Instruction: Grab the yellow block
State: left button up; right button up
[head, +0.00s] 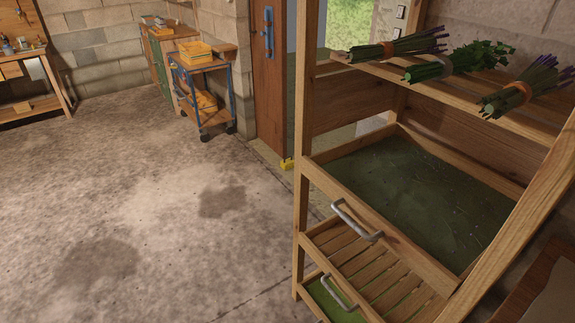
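A small yellow block (287,163) is on the floor at the foot of the open wooden door (270,80), just left of the wooden rack's post. It is small in the picture, so its exact shape is hard to tell. Neither my left nor my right gripper is in view.
A wooden rack (299,210) with handled trays and herb bundles (445,62) fills the right side. A blue-framed trolley (203,66) with yellow-orange items stands left of the door. A workbench (42,105) is at far left. The concrete floor (150,190) between is clear.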

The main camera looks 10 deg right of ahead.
aim_at(289, 163)
jog(key=i+j+u, duration=0.45)
jog(key=i, duration=0.3)
jog(key=i+j, duration=0.2)
jog(key=i, duration=0.45)
jog(key=i+j, duration=0.15)
jog(key=i, duration=0.55)
jog(key=i+j, duration=0.2)
jog(key=i, duration=0.45)
jog(key=i+z, duration=0.2)
jog(key=i, duration=0.3)
jog(key=i+z, duration=0.2)
jog(key=i, duration=0.3)
jog(key=i+j+z, duration=0.25)
jog(key=i, duration=0.25)
jog(key=i+j+z, duration=0.2)
jog(key=i, duration=0.3)
